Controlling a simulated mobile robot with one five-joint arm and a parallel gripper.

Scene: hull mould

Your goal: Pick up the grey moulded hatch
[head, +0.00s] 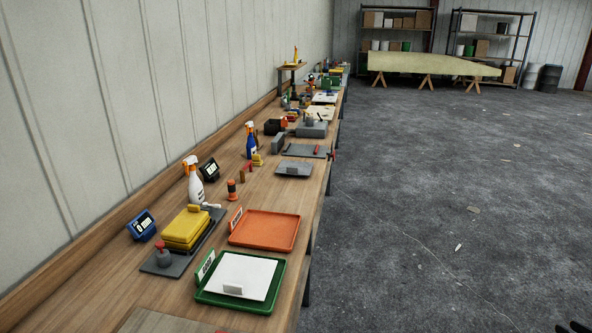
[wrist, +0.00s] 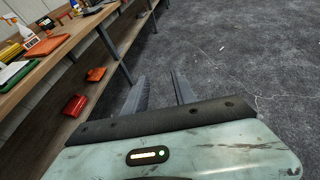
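A flat grey piece (head: 294,169) with raised edges lies on the workbench, beyond the orange tray. It may be the grey moulded hatch, but it is too small to be sure. A thicker grey block (head: 311,129) sits farther along the bench. I cannot pick out the hatch in the wrist view. My gripper (wrist: 157,75) is open, its two grey fingers apart with only floor showing between them. It is out over the floor to the right of the bench, touching nothing.
The long workbench (head: 210,305) runs along the left wall. A green tray (head: 205,298) with a white sheet, an orange tray (head: 265,230), yellow sponge-like blocks (head: 186,228) and spray bottles crowd it. Red bins (wrist: 75,104) sit on its lower shelf. The floor (head: 450,200) is largely clear.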

